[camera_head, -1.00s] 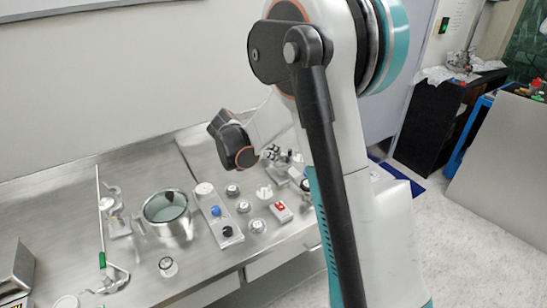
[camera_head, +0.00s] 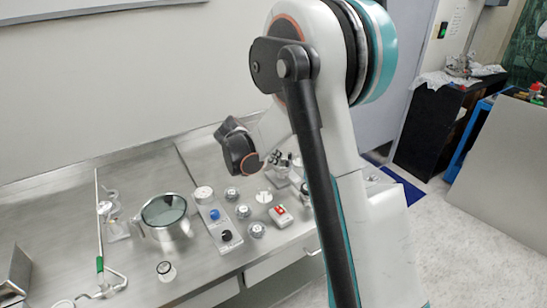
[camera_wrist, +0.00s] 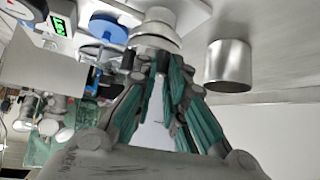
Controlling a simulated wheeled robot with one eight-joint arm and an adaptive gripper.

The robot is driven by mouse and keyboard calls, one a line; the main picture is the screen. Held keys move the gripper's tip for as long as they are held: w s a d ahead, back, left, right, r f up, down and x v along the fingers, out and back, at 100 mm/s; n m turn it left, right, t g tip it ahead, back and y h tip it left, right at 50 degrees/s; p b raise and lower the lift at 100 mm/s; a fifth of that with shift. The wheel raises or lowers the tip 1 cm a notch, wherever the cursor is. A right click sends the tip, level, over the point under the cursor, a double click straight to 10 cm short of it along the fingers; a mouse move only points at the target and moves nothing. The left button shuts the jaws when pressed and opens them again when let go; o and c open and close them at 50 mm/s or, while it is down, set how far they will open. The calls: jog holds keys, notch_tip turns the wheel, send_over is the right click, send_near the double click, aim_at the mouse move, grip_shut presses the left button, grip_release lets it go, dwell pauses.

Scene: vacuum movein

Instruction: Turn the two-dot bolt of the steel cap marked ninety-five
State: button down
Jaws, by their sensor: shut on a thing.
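In the wrist view my gripper (camera_wrist: 150,62), with its green-sided fingers, is closed at the base of a pale, stepped round cap (camera_wrist: 157,30). The fingers seem to grip a small bolt there, mostly hidden between the tips. No dots or number can be read on it. In the head view my dark wrist hangs over the back of the steel bench, and the gripper's fingers (camera_head: 279,158) show only as small dark shapes beside my arm. Several small round steel caps, one of them here (camera_head: 257,230), stand on the bench to the front; their markings are too small to read.
A steel pot (camera_head: 165,232) and a plate with blue and black knobs (camera_head: 221,226) stand left of the caps. A red-topped block (camera_head: 279,216) is to the right. The wrist view shows a steel cylinder (camera_wrist: 228,66), a blue knob (camera_wrist: 108,27) and a green display (camera_wrist: 59,25) close by.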

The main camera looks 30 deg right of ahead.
jog(key=shift+w+m, duration=0.1)
jog(key=shift+m, duration=0.2)
jog(key=shift+w+m+g+p, duration=0.15)
jog(key=shift+m+g+p, duration=0.05)
jog(key=shift+m+g, duration=1.1)
jog(key=shift+w+m+g+p, duration=0.1)
jog(key=shift+m+g+p, duration=0.1)
jog(key=shift+m+g, duration=1.05)
jog(key=shift+m, duration=0.35)
jog(key=c, duration=1.9)
grip_release()
